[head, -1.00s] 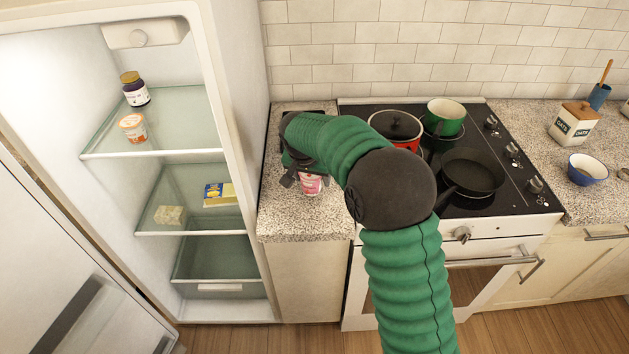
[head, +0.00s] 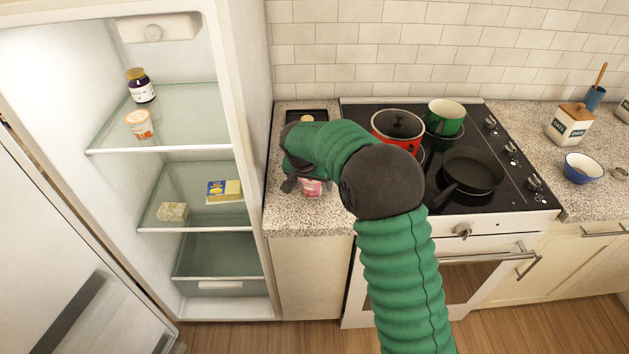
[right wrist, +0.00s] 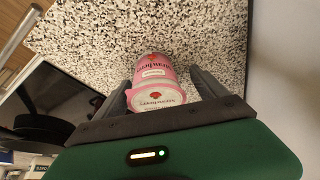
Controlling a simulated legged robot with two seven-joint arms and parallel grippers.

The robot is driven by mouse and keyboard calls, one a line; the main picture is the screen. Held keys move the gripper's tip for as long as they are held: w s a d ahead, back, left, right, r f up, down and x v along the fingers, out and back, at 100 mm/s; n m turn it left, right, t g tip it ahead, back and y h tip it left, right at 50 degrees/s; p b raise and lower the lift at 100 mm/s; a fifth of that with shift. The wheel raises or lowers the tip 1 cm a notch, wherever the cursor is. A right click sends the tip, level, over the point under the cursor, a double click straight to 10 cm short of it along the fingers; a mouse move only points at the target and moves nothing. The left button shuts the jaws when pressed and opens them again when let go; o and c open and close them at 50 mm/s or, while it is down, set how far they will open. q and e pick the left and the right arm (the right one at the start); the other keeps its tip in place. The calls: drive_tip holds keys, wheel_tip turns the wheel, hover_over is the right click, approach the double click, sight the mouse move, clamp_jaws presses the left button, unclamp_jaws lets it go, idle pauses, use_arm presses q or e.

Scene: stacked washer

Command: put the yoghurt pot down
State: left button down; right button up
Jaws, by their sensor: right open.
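The pink and white strawberry yoghurt pot (head: 311,188) is at the front of the speckled counter, between the fridge and the stove. In the right wrist view the pot (right wrist: 152,72) shows its printed lid towards the camera, with the counter behind it. My right gripper (head: 298,186) is open, with one finger on each side of the pot; a gap shows beside the right-hand finger in the wrist view. My arm hides part of the pot in the head view. Whether its base touches the counter is hard to see. My left gripper is not in view.
The open fridge (head: 160,235) on the left holds a jar, an orange-labelled pot and packets. A dark tray (head: 306,117) lies at the back of the counter (head: 285,215). The stove on the right carries a red pot (head: 397,130), a green pot (head: 445,116) and a black pan (head: 472,170).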

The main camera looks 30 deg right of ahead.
drive_tip(key=shift+a+r, duration=0.25)
drive_tip(key=shift+r, duration=0.05)
drive_tip(key=d+v, duration=0.1)
drive_tip(key=v, duration=1)
drive_tip(key=s+a+f+n+y, duration=0.1)
drive_tip(key=s+a+f+n, duration=0.4)
drive_tip(key=s, duration=0.6)
drive_tip(key=s+a+f+n+y, duration=0.2)
drive_tip(key=s+a+f+n, duration=0.2)
drive_tip(key=s+a+f, duration=0.5)
drive_tip(key=shift+s+a+f+n+g+y, duration=0.2)
drive_tip(key=shift+s+f+n+g+y, duration=0.15)
drive_tip(key=shift+s, duration=0.55)
